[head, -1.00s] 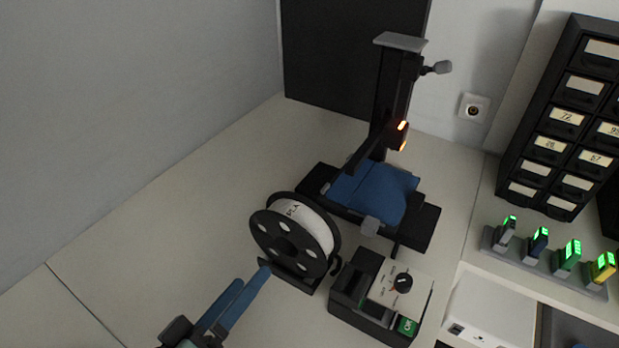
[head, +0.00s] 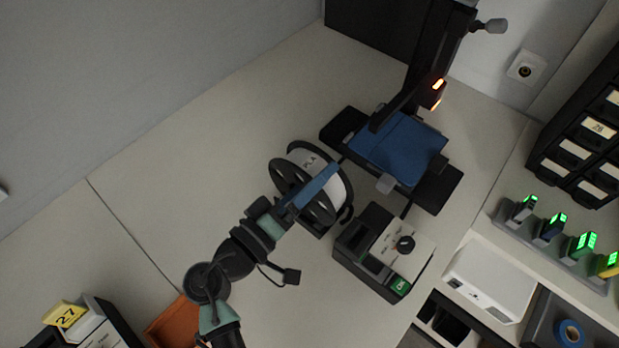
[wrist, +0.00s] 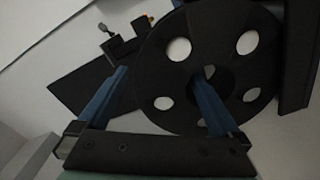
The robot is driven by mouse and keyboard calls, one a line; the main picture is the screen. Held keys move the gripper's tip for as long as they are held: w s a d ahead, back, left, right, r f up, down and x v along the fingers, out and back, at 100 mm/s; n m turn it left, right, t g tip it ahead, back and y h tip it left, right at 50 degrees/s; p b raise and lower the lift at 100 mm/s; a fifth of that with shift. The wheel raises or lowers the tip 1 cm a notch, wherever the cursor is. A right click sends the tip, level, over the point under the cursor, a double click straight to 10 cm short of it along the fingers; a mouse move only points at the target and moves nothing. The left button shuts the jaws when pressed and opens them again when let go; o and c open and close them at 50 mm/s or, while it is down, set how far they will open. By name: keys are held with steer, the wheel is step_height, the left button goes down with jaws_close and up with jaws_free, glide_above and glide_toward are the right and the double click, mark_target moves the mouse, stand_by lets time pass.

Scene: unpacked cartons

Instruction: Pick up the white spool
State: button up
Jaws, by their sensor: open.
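The white spool (head: 337,193) has black flanges with round holes and a white winding marked "PLA". It stands upright on a small black holder in the head view. My gripper (head: 331,170) reaches it from the lower left, and a blue finger overlaps the spool there. In the wrist view the spool's dark flange (wrist: 215,25) fills the middle and right. My gripper (wrist: 160,75) is open there, the left finger beside the flange's left edge and the right finger over the hub. I cannot tell whether either finger touches it.
A black device with a blue platform (head: 398,148) stands close behind the spool. A white box (head: 490,279) and lit holders (head: 552,228) are farther right. The bench left of the spool is clear.

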steer(key=p+x, duration=0.1)
steer(key=x, duration=0.3)
jaws_close()
stand_by(0.4)
